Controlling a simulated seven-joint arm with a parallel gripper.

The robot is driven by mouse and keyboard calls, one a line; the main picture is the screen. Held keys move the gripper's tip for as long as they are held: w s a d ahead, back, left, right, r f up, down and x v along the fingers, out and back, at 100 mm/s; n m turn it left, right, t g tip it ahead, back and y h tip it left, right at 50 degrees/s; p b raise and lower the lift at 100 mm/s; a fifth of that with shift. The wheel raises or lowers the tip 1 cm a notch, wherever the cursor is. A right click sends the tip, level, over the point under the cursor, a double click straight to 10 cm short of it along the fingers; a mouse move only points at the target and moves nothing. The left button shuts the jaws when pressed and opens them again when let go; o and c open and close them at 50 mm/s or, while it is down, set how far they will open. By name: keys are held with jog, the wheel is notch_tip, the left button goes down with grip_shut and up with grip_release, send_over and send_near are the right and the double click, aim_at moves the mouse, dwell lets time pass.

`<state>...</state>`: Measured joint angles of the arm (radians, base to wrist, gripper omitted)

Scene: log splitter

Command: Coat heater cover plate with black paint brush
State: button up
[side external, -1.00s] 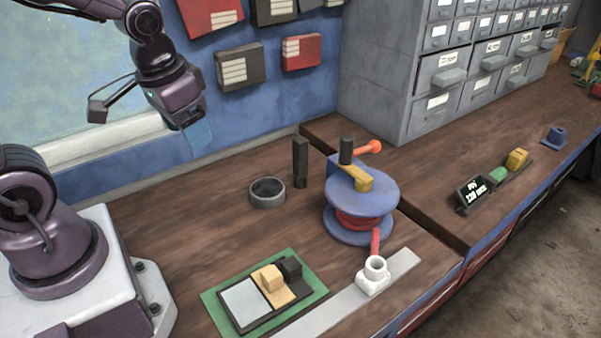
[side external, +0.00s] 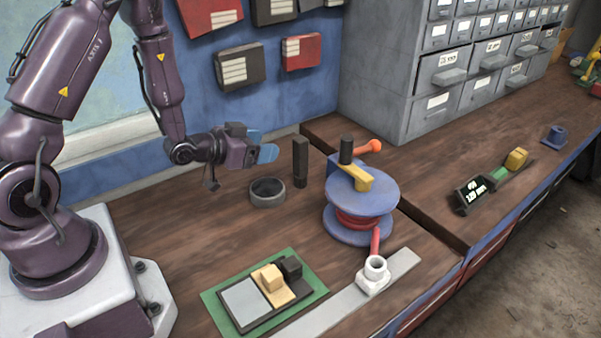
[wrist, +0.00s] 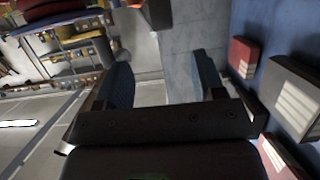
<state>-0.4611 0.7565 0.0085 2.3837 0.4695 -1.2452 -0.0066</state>
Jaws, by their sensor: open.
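My gripper (side external: 268,153) is open and empty in the side external view, held level above the bench, its blue fingers pointing right. The fingers also show in the wrist view (wrist: 163,82) with nothing between them. A dark upright block (side external: 300,162) stands just beyond the fingertips, apart from them as far as I can tell. A green mat (side external: 210,297) at the front holds a dark-edged tray with a light grey plate (side external: 245,301), a tan block (side external: 271,277) and a black block (side external: 290,268). I cannot tell for sure which thing is the paint brush or the heater cover plate.
A blue reel (side external: 360,190) with an orange-knobbed crank stands to the right. A white fitting (side external: 373,276) sits on a grey strip (side external: 400,266). Drawer cabinets (side external: 385,75) stand behind. The bench left of the mat is clear.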

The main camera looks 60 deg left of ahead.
aim_at(307, 140)
jog(key=x, duration=0.7)
jog(key=shift+w+r, duration=0.25)
jog(key=shift+x, duration=2.85)
jog(key=shift+a, duration=0.15)
grip_shut()
jog(key=shift+r, duration=0.1)
